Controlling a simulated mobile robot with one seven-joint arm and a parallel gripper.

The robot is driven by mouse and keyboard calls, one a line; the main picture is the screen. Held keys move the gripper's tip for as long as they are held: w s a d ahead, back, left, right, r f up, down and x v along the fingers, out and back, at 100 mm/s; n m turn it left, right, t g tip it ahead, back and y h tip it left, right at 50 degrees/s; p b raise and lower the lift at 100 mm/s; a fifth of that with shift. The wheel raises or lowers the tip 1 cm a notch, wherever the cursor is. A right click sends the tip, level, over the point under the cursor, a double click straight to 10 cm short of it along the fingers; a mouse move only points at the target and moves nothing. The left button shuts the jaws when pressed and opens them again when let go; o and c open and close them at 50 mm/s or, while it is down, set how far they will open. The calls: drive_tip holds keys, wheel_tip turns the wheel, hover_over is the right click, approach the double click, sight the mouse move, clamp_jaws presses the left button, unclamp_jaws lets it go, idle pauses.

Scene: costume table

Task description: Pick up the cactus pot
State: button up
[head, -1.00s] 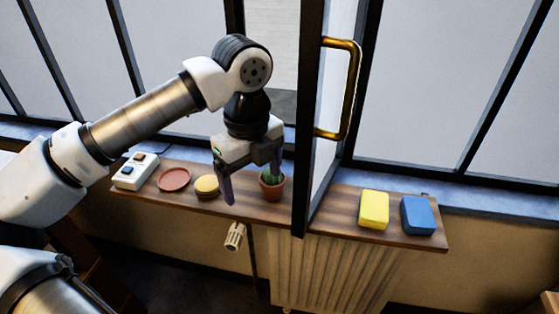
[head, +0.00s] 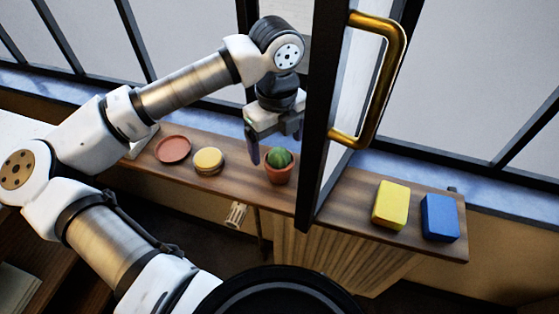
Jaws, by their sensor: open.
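The cactus pot (head: 279,171) is a small terracotta pot with a round green cactus. It stands upright on the wooden sill shelf (head: 330,205), just left of the open window sash. My gripper (head: 274,143) points down above and behind the pot, with its fingers apart. One finger shows to the left of the cactus; the other is partly hidden near the sash. Nothing is held between the fingers. I cannot tell the exact gap between gripper and cactus.
The open window sash (head: 331,110) with a brass handle (head: 396,45) juts out right beside the pot. A yellow stack (head: 208,161) and a red saucer (head: 173,150) lie to the left. A yellow sponge (head: 390,204) and a blue one (head: 440,217) lie to the right.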

sight(280, 161)
drive_tip(key=shift+d+f+p, duration=0.15)
drive_tip(key=shift+f+p, duration=0.4)
drive_tip(key=shift+f, duration=1.15)
drive_tip(key=shift+d+f+p, duration=0.15)
drive_tip(key=shift+f+p, duration=0.35)
drive_tip(key=shift+f, duration=1.2)
drive_tip(key=c, duration=1.2)
drive_tip(key=shift+r, duration=0.15)
wheel_tip(280, 161, up, 20)
drive_tip(key=b, duration=0.3)
